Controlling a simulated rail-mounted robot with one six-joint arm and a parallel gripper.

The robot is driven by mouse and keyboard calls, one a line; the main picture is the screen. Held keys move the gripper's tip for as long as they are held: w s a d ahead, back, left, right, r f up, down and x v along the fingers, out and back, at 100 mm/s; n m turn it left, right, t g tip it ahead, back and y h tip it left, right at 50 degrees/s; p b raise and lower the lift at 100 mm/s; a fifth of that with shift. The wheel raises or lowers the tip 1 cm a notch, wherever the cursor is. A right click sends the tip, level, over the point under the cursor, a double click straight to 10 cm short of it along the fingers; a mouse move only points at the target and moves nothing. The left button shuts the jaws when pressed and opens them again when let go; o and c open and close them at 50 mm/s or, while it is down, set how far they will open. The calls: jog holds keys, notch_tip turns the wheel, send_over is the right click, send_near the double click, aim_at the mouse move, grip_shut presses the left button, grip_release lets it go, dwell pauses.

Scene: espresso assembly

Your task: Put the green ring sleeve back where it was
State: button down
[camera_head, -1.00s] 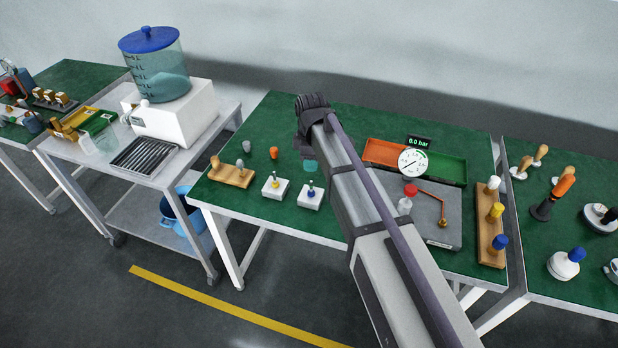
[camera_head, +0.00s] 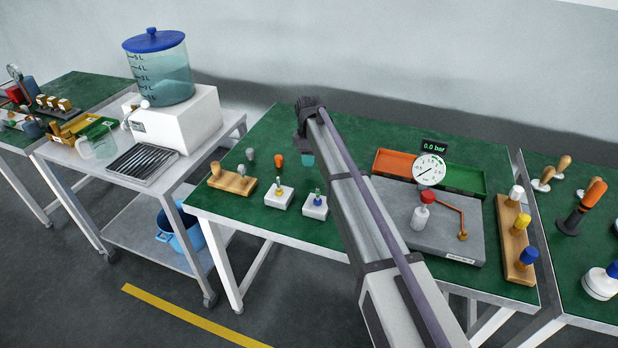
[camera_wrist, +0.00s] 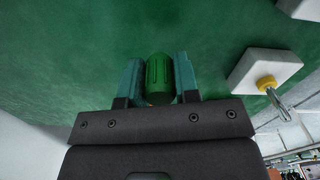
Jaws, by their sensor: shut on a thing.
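The green ring sleeve (camera_wrist: 158,80) is a ribbed dark green piece between the two teal fingers of my gripper (camera_wrist: 158,73) in the wrist view. My gripper is shut on it, over bare green tabletop. In the head view my gripper (camera_head: 307,160) is to the right of an orange sleeve (camera_head: 279,160) and a grey sleeve (camera_head: 250,154) on the middle table; the green sleeve cannot be made out there. I cannot tell how high it is above the table.
A white block with a yellow-ringed pin (camera_head: 279,197) and another white block (camera_head: 315,207) stand in front. A wooden stand (camera_head: 232,183) is left of them. A grey plate with a gauge (camera_head: 430,170) lies right, beyond my arm. The table behind my gripper is clear.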

aim_at(309, 172)
notch_tip(309, 172, down, 4)
jog(key=b, duration=0.4)
jog(key=shift+r+p, duration=0.25)
jog(key=shift+p, duration=0.1)
jog(key=shift+f, duration=0.25)
jog(key=c, duration=0.8)
grip_release()
jog(key=shift+c, duration=0.2)
jog(key=shift+r, duration=0.1)
notch_tip(309, 172, up, 13)
jog(key=p, duration=1.2)
jog(key=shift+f, duration=0.3)
